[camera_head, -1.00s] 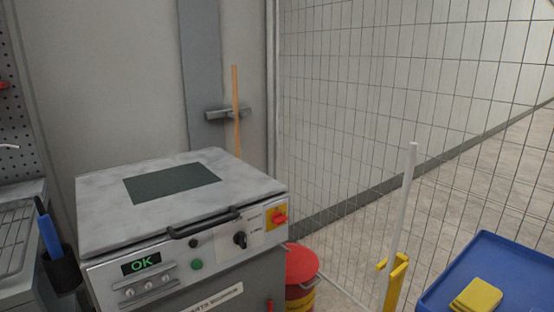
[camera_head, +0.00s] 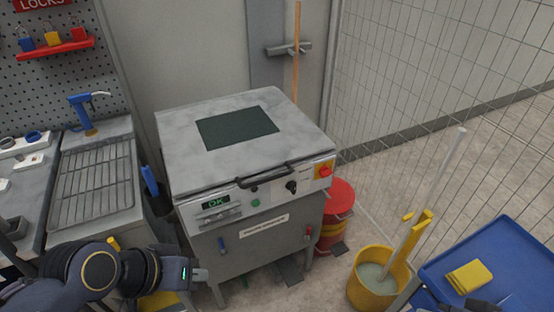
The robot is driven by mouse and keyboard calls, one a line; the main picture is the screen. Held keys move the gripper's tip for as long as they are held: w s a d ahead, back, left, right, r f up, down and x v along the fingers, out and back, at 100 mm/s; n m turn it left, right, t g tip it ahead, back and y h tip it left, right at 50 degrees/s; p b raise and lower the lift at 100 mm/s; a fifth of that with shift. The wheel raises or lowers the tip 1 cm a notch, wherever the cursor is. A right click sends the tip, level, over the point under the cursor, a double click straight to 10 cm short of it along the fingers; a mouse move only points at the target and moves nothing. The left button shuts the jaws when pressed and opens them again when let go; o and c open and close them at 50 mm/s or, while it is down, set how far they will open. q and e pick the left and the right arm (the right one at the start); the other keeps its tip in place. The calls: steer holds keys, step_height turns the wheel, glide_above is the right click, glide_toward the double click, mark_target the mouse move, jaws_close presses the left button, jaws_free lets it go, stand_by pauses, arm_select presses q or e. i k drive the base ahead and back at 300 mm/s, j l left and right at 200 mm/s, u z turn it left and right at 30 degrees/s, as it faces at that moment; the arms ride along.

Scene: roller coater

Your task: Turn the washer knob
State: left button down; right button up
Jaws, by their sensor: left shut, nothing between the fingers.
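The washer (camera_head: 180,150) is a grey box with a lid and a dark window on top. A black knob (camera_head: 291,187) sits on the right half of its front panel, left of a red switch (camera_head: 325,171) on a yellow plate. A green display (camera_head: 215,202) on the panel reads OK. My left gripper (camera_head: 203,275) is shut and empty, low in front of the washer's lower left side, well below and left of the knob and apart from it. Dark parts at the bottom right edge may belong to my right arm; its fingers cannot be made out.
A black bar handle (camera_head: 265,176) runs along the lid's front edge. A red drum (camera_head: 335,205) stands right of the washer, a yellow bucket (camera_head: 371,285) in front of it. A blue cart (camera_head: 520,265) is at right, a grated bench (camera_head: 97,180) at left.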

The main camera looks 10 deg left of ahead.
mark_target(291, 185)
steer(key=l+u, duration=0.2)
steer(key=u, duration=0.2)
steer(key=l+u, duration=0.25)
steer(key=u, duration=0.15)
steer(key=l+u, duration=0.35)
steer(key=i+j, duration=0.05)
steer(key=j, duration=0.05)
